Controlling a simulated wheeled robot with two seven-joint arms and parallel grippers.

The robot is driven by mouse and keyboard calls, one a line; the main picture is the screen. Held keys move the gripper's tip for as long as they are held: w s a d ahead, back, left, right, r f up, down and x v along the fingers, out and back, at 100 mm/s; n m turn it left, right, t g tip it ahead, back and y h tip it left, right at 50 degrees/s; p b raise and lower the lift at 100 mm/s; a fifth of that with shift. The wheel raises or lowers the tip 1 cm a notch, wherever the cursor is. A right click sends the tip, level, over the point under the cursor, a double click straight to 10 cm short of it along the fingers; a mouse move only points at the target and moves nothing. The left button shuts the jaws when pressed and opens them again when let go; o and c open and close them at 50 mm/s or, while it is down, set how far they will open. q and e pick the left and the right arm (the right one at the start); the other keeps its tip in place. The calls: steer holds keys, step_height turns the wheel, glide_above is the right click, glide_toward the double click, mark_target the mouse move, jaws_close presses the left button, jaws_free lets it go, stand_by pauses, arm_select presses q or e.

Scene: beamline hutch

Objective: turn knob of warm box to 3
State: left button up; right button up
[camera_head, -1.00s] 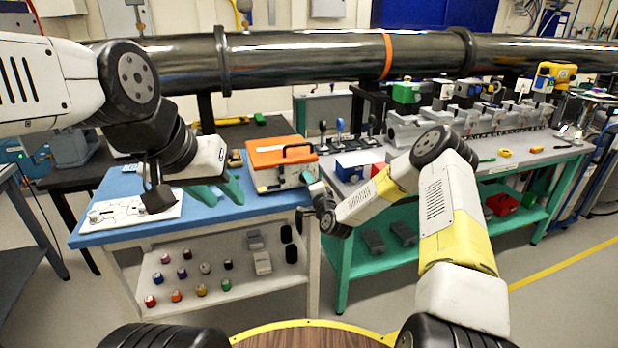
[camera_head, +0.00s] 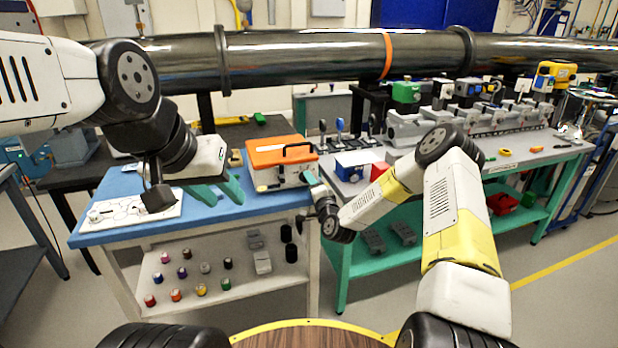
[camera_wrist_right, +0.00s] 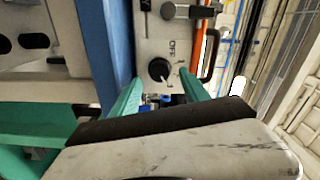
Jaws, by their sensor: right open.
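The warm box (camera_head: 262,178) is a pale box with an orange lid and a black handle, at the right end of the blue bench top. In the right wrist view its pale front panel (camera_wrist_right: 148,46) carries a round black knob (camera_wrist_right: 159,69) with a light pointer mark; the small dial markings are too small to read. My right gripper (camera_wrist_right: 160,93) is open, its two green fingers pointing at the panel, with the knob showing between and beyond the tips, seemingly not gripped. My left gripper (camera_head: 220,191) is open and empty above the blue bench, left of the box.
A white plate with a hexagon pattern (camera_head: 112,215) lies on the blue bench top (camera_head: 125,180). Several small coloured bottles stand on the shelf below. A green-legged bench (camera_head: 510,165) with a row of grey equipment stands right. A large dark pipe (camera_head: 300,55) crosses behind.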

steer(key=v, duration=0.5)
steer(key=shift+s+d, duration=0.1)
steer(key=shift+s, duration=0.15)
steer(key=s+d+r+n+g+h, duration=0.1)
steer(key=s+d+r+n+g, duration=0.1)
steer(key=s+r+n, duration=0.3)
steer(key=s+d+r+n+g+h, duration=0.1)
steer(key=s+d+r+n+g, duration=0.15)
steer(key=r, duration=0.55)
steer(key=s+d+r+n+g+h, duration=0.1)
steer(key=s+d+r+n+g, duration=0.1)
steer(key=s+r+n+g, duration=0.3)
steer(key=s+d+r, duration=0.1)
steer(key=s+r, duration=0.1)
steer(key=s, duration=0.7)
steer(key=s+d+r+g, duration=0.1)
steer(key=s+d+r, duration=0.1)
steer(key=s, duration=0.7)
steer(key=s+d+r, duration=0.2)
steer(key=s+r, duration=0.2)
steer(key=s, duration=0.5)
